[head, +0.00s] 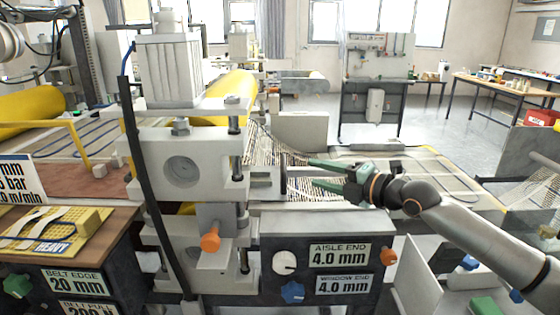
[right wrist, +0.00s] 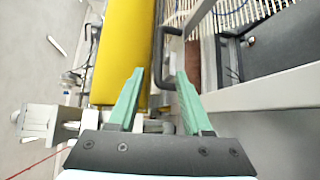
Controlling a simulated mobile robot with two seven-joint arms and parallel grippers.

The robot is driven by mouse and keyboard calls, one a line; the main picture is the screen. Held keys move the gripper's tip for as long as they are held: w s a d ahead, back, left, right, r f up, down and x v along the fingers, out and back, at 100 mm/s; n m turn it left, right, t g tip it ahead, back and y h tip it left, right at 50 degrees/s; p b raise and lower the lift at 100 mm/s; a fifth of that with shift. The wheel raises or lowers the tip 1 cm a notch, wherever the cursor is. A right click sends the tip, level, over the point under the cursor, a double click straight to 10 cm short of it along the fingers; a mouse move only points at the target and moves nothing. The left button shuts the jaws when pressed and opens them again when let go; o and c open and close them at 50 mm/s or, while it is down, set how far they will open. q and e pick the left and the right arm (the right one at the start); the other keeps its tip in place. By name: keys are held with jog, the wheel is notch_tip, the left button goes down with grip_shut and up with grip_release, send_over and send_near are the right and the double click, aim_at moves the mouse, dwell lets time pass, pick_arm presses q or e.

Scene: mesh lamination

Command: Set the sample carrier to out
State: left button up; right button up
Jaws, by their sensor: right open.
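What I take to be the sample carrier is a pale block (head: 262,181) with a dark upright handle (head: 284,181), on the right side of the roller stand. The handle shows in the right wrist view as a dark bent bar (right wrist: 158,45), ahead of the gap between the fingertips. My right gripper (head: 312,174) has green fingers spread apart and points left at the handle. In the right wrist view the gripper (right wrist: 158,72) is open and empty; I cannot tell whether a finger touches the handle. My left gripper is not in view.
A yellow roller (head: 232,88) and pale mesh (head: 290,155) lie behind the handle. Below is a dark panel (head: 315,228) with a white knob (head: 285,262) and blue knob (head: 292,292). An orange knob (head: 210,240) sticks out at the left.

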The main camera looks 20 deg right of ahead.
aim_at(284, 162)
jog(key=p+x, duration=0.1)
jog(key=x, duration=1)
jog(key=shift+w+a, duration=0.25)
jog(key=shift+a, duration=0.05)
jog(key=shift+c, duration=0.4)
grip_shut()
dwell(0.6)
